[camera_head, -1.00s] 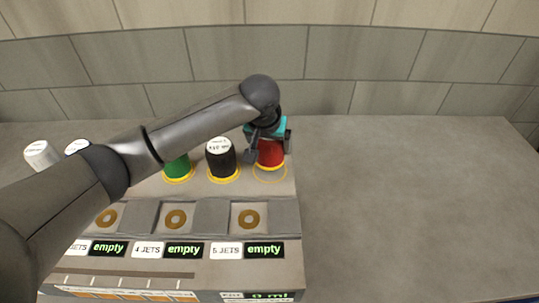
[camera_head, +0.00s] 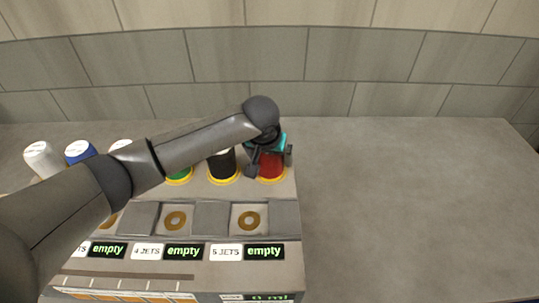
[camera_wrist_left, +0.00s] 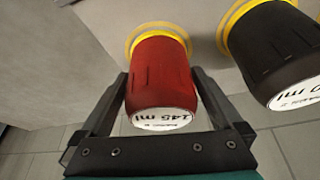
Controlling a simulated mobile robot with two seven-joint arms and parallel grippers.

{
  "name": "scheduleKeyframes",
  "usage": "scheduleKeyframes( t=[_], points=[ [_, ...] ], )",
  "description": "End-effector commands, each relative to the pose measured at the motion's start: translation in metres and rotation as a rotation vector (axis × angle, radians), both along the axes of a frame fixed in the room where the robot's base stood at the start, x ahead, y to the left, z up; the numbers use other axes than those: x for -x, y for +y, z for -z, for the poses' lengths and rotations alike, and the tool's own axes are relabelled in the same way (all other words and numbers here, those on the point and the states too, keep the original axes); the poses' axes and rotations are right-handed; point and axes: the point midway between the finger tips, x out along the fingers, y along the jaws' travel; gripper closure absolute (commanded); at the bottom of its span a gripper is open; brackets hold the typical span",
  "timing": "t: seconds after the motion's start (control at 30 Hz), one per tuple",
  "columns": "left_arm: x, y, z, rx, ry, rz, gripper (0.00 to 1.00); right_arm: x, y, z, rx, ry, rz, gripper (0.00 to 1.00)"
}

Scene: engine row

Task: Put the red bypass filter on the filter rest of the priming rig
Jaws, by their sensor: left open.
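The red bypass filter (camera_head: 270,166) stands at the right end of the row on the priming rig (camera_head: 284,213), with a yellow ring around its base. In the left wrist view the red filter (camera_wrist_left: 161,78) shows its white "145 ml" end label and its yellow base ring. My left gripper (camera_head: 269,165) is over the filter, with one finger on each side. The fingers (camera_wrist_left: 160,95) are open. Whether either finger touches the filter is hard to tell. The gripper hides the filter's top in the head view. My right gripper is not in view.
A black filter (camera_head: 222,165) stands close to the left of the red one, and a green filter (camera_head: 178,172) stands beyond it. White (camera_head: 42,158) and blue (camera_head: 80,151) filters are farther left. Jet bays with "empty" displays (camera_head: 264,252) lie in front. The counter (camera_head: 410,200) to the right is clear.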

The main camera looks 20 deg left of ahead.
Motion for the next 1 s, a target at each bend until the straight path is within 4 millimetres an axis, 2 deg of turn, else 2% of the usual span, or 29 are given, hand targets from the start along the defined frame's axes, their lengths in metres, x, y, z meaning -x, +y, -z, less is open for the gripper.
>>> scheduleKeyframes(
  t=[0.17, 0.27, 0.5, 0.7, 1.0],
  points=[
    [0.003, 0.000, -0.011, 0.002, -0.002, 0.001, 0.00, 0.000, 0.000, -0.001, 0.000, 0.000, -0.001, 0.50],
    [0.008, -0.001, -0.025, 0.001, -0.002, 0.002, 0.00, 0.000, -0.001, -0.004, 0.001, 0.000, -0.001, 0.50],
    [0.026, -0.002, -0.070, 0.001, -0.003, 0.002, 0.00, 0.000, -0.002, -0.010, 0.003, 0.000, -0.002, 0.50],
    [0.039, -0.002, -0.101, 0.002, -0.003, 0.000, 0.00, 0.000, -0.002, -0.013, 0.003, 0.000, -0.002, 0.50],
    [0.046, -0.002, -0.114, -0.001, 0.000, -0.001, 0.00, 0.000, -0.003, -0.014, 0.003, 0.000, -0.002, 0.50]
  ],
)
